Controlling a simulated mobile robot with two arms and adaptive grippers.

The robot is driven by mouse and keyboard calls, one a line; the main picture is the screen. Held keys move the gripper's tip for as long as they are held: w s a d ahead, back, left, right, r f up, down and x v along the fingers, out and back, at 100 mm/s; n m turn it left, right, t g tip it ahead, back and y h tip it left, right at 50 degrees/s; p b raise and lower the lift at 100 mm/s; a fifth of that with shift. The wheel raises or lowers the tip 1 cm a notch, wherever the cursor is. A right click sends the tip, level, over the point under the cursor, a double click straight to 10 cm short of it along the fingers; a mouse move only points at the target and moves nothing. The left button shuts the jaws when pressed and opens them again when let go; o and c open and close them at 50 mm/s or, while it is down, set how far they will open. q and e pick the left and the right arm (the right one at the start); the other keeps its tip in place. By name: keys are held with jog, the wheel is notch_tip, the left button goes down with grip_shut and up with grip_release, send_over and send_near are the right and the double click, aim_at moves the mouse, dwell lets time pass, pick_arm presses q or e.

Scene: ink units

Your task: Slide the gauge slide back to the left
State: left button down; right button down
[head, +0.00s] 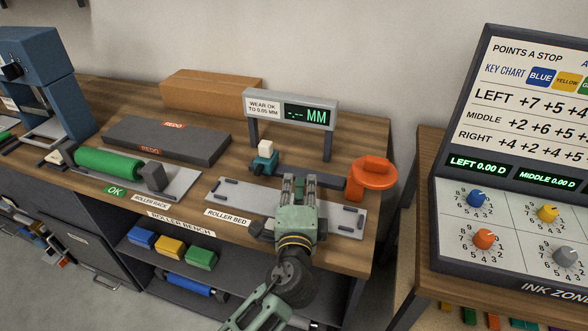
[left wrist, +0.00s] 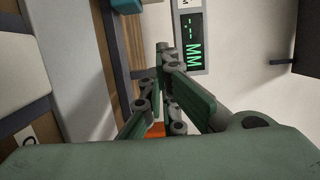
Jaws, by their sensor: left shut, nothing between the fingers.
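The gauge slide (head: 265,161), a teal block with a pale knob, sits at the left part of its dark rail (head: 325,180) behind the roller bed (head: 235,196). A teal piece of the slide (left wrist: 125,5) also shows at the top edge of the left wrist view. My left gripper (head: 299,181) is shut and empty over the roller bed, to the right of the slide and apart from it. Its closed fingers (left wrist: 165,50) also show in the left wrist view. They hide part of the rail. My right gripper is not in view.
The gauge display (head: 307,115) stands behind the rail and shows dashes before MM. An orange round-topped stand (head: 372,173) is at the rail's right end. A green roller (head: 108,163) lies on the rack at left. The control panel (head: 510,232) is at right.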

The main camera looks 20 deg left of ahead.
aim_at(266, 155)
pick_arm(q)
jog(key=p+x, duration=0.1)
jog(key=x, duration=0.8)
jog(key=a+p, duration=0.1)
jog(key=a, duration=0.1)
jog(key=shift+s+a, duration=0.1)
jog(key=shift+a, duration=0.9)
jog(key=shift+a, duration=1)
